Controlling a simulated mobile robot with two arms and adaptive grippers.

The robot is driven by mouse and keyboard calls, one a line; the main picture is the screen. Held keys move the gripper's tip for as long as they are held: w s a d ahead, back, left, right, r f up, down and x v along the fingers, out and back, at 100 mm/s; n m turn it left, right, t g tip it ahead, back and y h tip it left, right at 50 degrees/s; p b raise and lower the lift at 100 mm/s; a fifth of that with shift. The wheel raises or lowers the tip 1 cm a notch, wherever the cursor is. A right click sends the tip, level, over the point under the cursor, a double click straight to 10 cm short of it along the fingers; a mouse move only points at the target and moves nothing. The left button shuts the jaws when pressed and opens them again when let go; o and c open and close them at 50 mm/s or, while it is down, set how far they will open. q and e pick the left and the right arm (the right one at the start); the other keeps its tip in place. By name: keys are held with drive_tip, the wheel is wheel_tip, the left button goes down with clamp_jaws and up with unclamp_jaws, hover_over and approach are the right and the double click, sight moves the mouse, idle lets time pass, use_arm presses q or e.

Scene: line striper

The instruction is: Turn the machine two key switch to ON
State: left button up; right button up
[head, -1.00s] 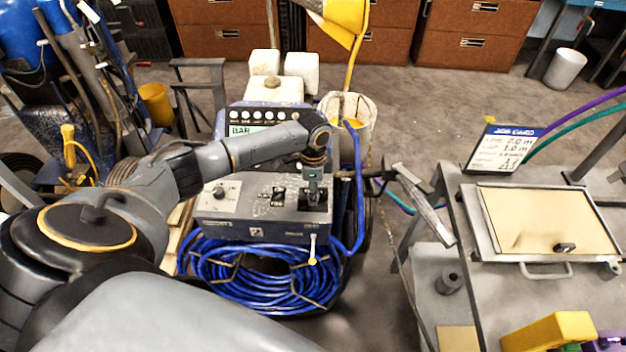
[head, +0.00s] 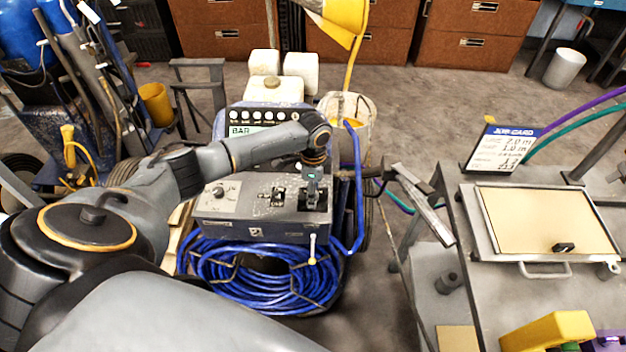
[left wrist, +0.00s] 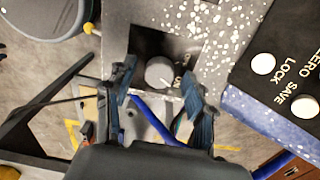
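The line striper's grey control panel (head: 240,222) stands in the middle of the head view. In the left wrist view a round grey knob (left wrist: 160,72) with a pale pointer mark sits on a dark square plate; it appears to be the key switch. My left gripper (left wrist: 160,98) is open, with one finger on each side of the knob. I cannot tell whether either finger touches it. In the head view my left gripper (head: 313,190) points down at the panel's right end and hides the knob. My right gripper is not in view.
The panel also carries a dial (head: 219,191) and a black switch (head: 278,196). A blue hose coil (head: 215,270) hangs in front, beside a yellow-tipped lever (head: 312,250). A bench with a job card (head: 503,148) and a tan board (head: 545,220) stands at right.

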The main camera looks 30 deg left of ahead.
use_arm(q)
drive_tip(key=shift+r, duration=0.1)
wheel_tip(320, 180, up, 12)
drive_tip(key=shift+w, duration=0.15)
idle(0.4)
drive_tip(key=shift+a, duration=0.1)
